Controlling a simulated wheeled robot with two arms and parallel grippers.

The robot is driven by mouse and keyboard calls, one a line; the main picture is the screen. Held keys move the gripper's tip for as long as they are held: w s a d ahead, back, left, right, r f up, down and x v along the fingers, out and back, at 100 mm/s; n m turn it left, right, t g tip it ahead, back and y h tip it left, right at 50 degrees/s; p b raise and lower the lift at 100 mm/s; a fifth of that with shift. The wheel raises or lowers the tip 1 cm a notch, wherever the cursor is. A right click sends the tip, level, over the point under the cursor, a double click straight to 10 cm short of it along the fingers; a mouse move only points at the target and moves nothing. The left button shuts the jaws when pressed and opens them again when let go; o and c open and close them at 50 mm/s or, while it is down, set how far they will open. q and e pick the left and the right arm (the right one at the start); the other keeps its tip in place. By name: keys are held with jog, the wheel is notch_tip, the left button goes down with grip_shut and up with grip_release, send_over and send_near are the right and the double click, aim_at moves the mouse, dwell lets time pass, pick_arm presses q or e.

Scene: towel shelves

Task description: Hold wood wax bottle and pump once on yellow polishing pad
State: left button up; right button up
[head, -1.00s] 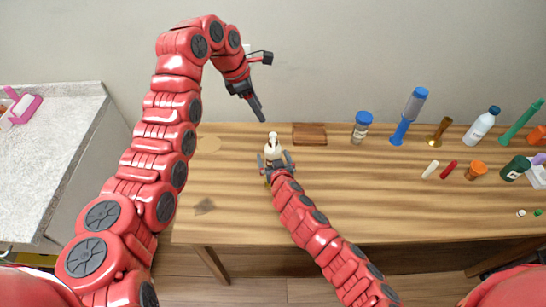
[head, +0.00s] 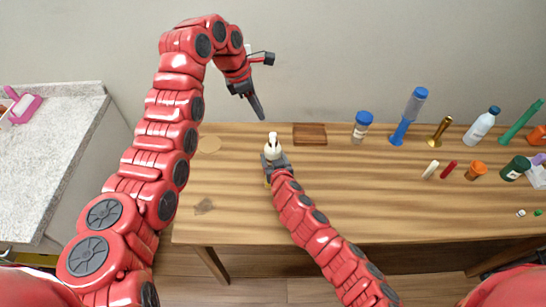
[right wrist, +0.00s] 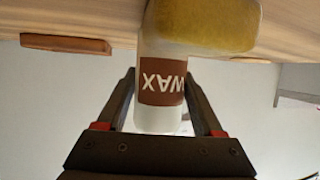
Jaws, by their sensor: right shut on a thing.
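The white wood wax bottle (head: 272,150) with a pump top stands upright on the wooden table in the head view. In the right wrist view the bottle (right wrist: 160,75) shows upside down, with a brown WAX label. My right gripper (head: 274,164) is shut on the bottle, with a finger on each side of it. The yellow polishing pad (right wrist: 205,25) shows beside the bottle in the right wrist view; in the head view my gripper mostly hides it. My left gripper (head: 260,108) hangs above and behind the bottle, apart from it, fingers pointing down; its opening is unclear.
A brown wooden block (head: 310,135) lies behind the bottle to the right. A blue-lidded jar (head: 362,126), an orange-capped jar (head: 476,171), a white bottle (head: 482,125) and several other items stand further right.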

pick_arm(q)
jog(key=shift+w+d+f+y, duration=0.1)
jog(key=shift+d+f+y, duration=0.1)
jog(key=shift+d+y, duration=0.15)
jog(key=shift+c, duration=1.1)
jog(key=shift+w+d+f+m+y, duration=0.15)
jog(key=shift+w+d+m+y, duration=0.05)
jog(key=shift+d+m+y, duration=0.15)
grip_shut()
jog(key=shift+s+d+f+m+g+y, duration=0.1)
jog(key=shift+d+f+m+y, duration=0.25)
jog(key=shift+f, duration=0.6)
jog(key=shift+w+d+f+m+g+y, duration=0.15)
jog(key=shift+d+f+y, duration=0.35)
jog(key=shift+f, duration=0.5)
jog(key=shift+s+d+f+m+g+y, duration=0.15)
jog(key=shift+d+f+m+y, duration=0.25)
jog(key=shift+f, duration=0.55)
jog(key=shift+d, duration=0.1)
